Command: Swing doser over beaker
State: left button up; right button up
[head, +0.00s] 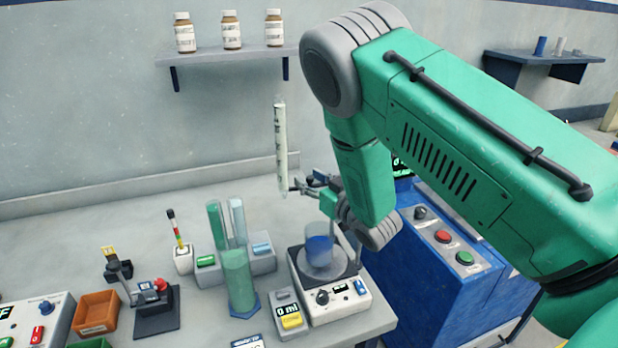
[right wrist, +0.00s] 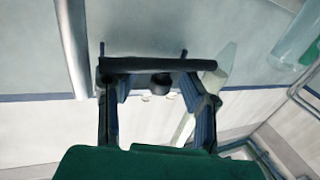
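The doser (head: 281,150), a slim upright pale tube with markings, stands in the head view, left of my right gripper and above and left of the beaker. The clear beaker (head: 321,256) with blue contents sits on the dark top of a white plate device. My right gripper (head: 306,185) is at the height of the doser's lower end, partly hidden by my arm. In the right wrist view its fingers (right wrist: 150,72) are spread apart, with a dark bar (right wrist: 160,65) across near the tips. Whether they touch the bar is unclear. My left gripper is not in view.
A tall green-tinted cylinder (head: 238,275) stands left of the plate device (head: 335,303). A blue cabinet with buttons (head: 440,270) is at right. An orange bin (head: 96,313) is at left. A shelf (head: 225,56) holds bottles.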

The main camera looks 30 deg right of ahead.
jog(key=shift+w, duration=0.1)
grip_shut()
jog(key=shift+y, duration=0.3)
jog(key=shift+s+a+n+y, duration=0.15)
jog(key=shift+s+n+y, duration=0.25)
jog(key=shift+n+y, duration=0.5)
grip_release()
